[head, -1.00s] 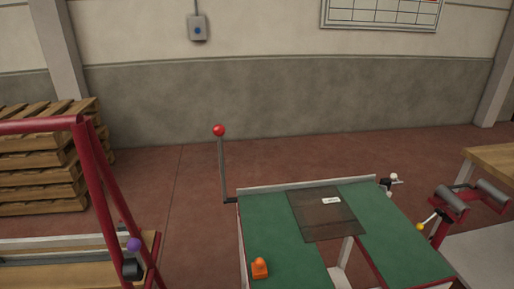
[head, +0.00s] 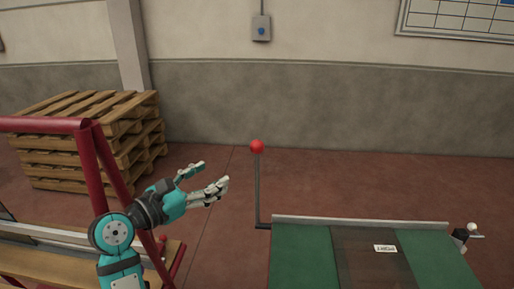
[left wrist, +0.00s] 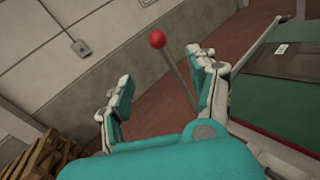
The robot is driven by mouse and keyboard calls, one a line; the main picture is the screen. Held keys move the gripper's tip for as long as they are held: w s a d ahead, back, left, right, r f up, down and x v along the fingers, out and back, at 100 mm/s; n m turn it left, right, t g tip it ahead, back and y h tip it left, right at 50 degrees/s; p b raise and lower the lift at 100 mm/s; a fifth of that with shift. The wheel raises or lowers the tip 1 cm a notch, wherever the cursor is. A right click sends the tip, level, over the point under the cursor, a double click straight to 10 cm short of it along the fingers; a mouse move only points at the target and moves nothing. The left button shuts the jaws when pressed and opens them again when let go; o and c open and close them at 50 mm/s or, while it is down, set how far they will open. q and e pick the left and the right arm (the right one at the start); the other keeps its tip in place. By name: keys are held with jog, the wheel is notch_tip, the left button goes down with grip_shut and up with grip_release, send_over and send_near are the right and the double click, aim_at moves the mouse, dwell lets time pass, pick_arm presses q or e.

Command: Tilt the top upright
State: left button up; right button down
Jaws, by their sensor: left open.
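The green-covered top (head: 300,260) lies flat in the lower right of the head view. A dark see-through sheet (head: 352,262) with a white label lies across its middle. A grey lever (head: 258,190) with a red ball (head: 257,146) stands upright at the top's far left corner. My left gripper (head: 214,175) is open and empty, left of the lever and apart from it. In the left wrist view, the red ball (left wrist: 157,40) and lever (left wrist: 178,72) show between the open fingers (left wrist: 162,66), beyond them. The green top (left wrist: 285,100) is at the right there.
A red frame (head: 95,160) stands at the left, close to my left arm. Stacked wooden pallets (head: 85,140) are behind it. A black clamp with a white knob (head: 472,227) sits at the top's right. The floor between pallets and lever is clear.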

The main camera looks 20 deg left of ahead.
aim_at(252, 150)
pick_arm(q)
jog(key=x, duration=1.6)
jog(key=shift+w+d+r, duration=0.2)
jog(key=shift+w+r, duration=0.15)
jog(key=shift+r, duration=0.05)
jog(key=shift+w+d, duration=0.1)
jog(key=shift+w, duration=0.2)
pick_arm(e)
jog(key=shift+w+d+r, duration=0.15)
jog(key=shift+w, duration=0.35)
jog(key=shift+w+d+r, duration=0.1)
jog(key=shift+w+d, duration=0.05)
jog(key=shift+w, duration=0.3)
pick_arm(q)
jog(key=shift+c, duration=0.3)
grip_shut()
pick_arm(e)
jog(key=shift+a, duration=0.25)
pick_arm(q)
jog(key=shift+f, duration=0.1)
